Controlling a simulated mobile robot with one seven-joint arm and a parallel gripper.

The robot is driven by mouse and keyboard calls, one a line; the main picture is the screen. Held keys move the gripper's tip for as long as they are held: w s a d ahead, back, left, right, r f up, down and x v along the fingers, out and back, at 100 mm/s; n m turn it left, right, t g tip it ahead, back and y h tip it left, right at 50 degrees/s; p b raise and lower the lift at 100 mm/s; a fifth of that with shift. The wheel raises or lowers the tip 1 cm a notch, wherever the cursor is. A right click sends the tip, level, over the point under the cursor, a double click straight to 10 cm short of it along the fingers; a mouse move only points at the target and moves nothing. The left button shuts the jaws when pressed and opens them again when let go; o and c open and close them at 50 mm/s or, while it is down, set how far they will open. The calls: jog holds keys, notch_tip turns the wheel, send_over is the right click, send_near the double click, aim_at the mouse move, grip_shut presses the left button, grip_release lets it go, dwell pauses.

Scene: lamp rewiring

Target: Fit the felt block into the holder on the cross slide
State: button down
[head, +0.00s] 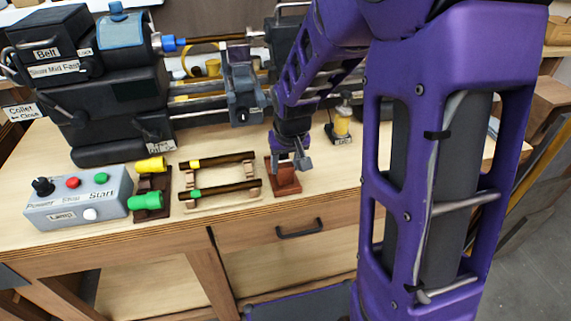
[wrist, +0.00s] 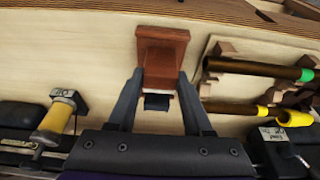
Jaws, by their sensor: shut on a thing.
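My gripper (head: 292,160) is at the reddish-brown wooden stand (head: 284,186) near the bench's front edge. The stand also shows in the wrist view (wrist: 163,45), just beyond the fingertips. The jaws (wrist: 158,88) are shut on a small dark block (wrist: 157,103), which I take to be the felt block; the fingers hide its sides. I cannot tell whether it still touches the stand. The cross slide (head: 243,98) is on the lathe, left of and behind my gripper. Its holder (head: 238,56) is the grey upper part below the spindle line; its opening is not clear.
Left of the stand, a wooden rack (head: 222,208) holds two dark rods. A grey control box (head: 75,197) stands farther left, beside green and yellow handles. A yellow oil bottle (head: 342,121) stands behind right. Bare benchtop lies between the stand and the lathe.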

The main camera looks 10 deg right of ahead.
aim_at(286, 166)
jog(key=shift+r+p, duration=2.25)
jog(key=shift+r, duration=1)
jog(key=shift+s+f, duration=0.1)
